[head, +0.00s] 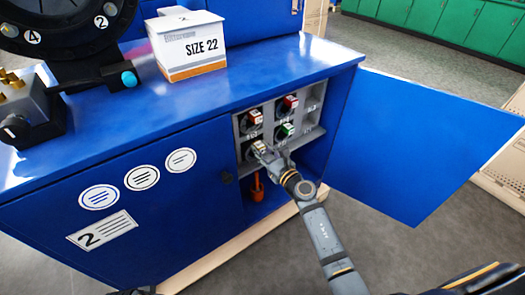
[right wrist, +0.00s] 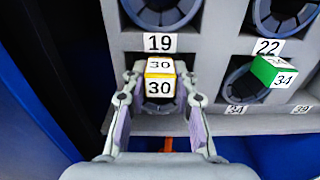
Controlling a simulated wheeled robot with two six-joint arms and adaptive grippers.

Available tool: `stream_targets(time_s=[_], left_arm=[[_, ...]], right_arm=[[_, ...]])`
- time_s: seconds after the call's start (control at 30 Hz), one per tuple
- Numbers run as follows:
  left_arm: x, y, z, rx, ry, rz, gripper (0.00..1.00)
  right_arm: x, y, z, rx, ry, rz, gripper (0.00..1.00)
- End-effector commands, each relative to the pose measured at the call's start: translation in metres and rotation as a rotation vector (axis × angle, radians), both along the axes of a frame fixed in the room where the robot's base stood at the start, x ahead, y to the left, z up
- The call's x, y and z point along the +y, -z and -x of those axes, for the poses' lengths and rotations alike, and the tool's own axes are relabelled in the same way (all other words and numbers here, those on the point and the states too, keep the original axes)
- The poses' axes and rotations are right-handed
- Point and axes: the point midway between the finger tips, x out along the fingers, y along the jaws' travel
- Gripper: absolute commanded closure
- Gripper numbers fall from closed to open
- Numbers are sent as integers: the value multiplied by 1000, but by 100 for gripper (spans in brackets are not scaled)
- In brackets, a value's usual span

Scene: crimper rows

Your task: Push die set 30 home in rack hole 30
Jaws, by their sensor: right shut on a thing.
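Die set 30 (right wrist: 159,87), a block with a yellow edge and white faces marked 30, sits between the fingers of my right gripper (right wrist: 160,78). The gripper is shut on it. In the head view die set 30 (head: 258,147) shows at the lower left of the grey rack (head: 241,141), with my right gripper (head: 269,155) at it. The rack stands inside the blue cabinet. The dark hole behind die set 30 is mostly hidden, so I cannot tell how deep the die set sits.
A green die set marked 34 (right wrist: 275,71) sits at the hole to the right. Red-marked die sets (head: 289,102) fill the upper row. An orange-handled tool (head: 257,187) is below the rack. The open blue door (head: 420,140) stands to the right of my arm.

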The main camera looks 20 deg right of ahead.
Motion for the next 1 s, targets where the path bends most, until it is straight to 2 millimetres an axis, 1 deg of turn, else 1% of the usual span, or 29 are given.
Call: stream_targets(time_s=[0.03, 0.93, 0.97, 1.0], left_arm=[[0, 0, 0, 0, 0, 0, 60], [0, 2, 0, 0, 0, 0, 60], [0, 2, 0, 0, 0, 0, 60], [0, 2, 0, 0, 0, 0, 60]], right_arm=[[0, -5, -2, -9, 1, -2, 100], [7, -5, -19, -9, 1, -2, 100], [7, -5, -20, -9, 1, -2, 71], [7, -5, -19, -8, 1, -2, 66]])
